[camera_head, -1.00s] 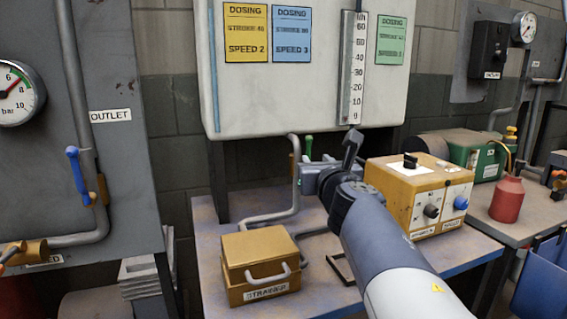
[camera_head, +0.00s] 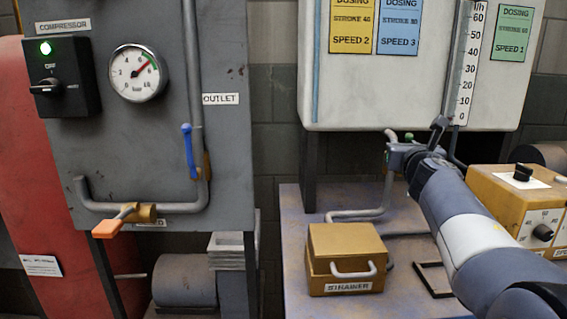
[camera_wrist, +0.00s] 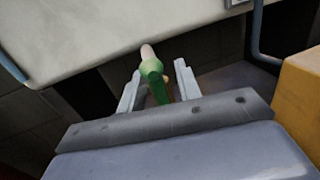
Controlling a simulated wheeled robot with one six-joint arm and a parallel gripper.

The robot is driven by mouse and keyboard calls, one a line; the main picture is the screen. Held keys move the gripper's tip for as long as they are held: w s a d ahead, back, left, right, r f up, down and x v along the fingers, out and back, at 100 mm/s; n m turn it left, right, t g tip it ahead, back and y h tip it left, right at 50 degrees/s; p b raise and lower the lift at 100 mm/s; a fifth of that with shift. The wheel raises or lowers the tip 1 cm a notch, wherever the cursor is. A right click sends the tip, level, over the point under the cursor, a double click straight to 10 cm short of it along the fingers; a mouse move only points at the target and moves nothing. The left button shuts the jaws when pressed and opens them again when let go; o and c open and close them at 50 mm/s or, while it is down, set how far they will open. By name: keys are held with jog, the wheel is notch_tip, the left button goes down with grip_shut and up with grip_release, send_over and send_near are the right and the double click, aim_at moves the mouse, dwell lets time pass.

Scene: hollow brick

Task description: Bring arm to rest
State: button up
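My arm reaches in from the lower right in the head view to the pipework under the white dosing tank (camera_head: 385,95). My gripper (camera_head: 396,156) is small there, close to a green handle (camera_head: 408,136). In the wrist view my gripper (camera_wrist: 158,70) has its two grey fingers apart. The green handle (camera_wrist: 152,70), with a pale tip, shows between them, with gaps visible on both sides. I cannot tell whether a finger touches it.
A yellow strainer box (camera_head: 345,255) stands on the bench (camera_head: 295,225) below my arm. A yellow control box (camera_head: 515,195) is close to the right of my arm. At left are the compressor panel (camera_head: 150,150), its blue handle (camera_head: 188,150) and an orange-handled valve (camera_head: 112,228).

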dwell(0.4)
jog(key=s+a, duration=0.2)
jog(key=s, duration=0.9)
jog(key=w+d+m+p, duration=0.1)
jog(key=w+d+p, duration=0.1)
jog(key=w, duration=0.9)
jog(key=shift+d+m, duration=0.3)
jog(key=shift+d, duration=0.25)
jog(key=shift+f, duration=0.15)
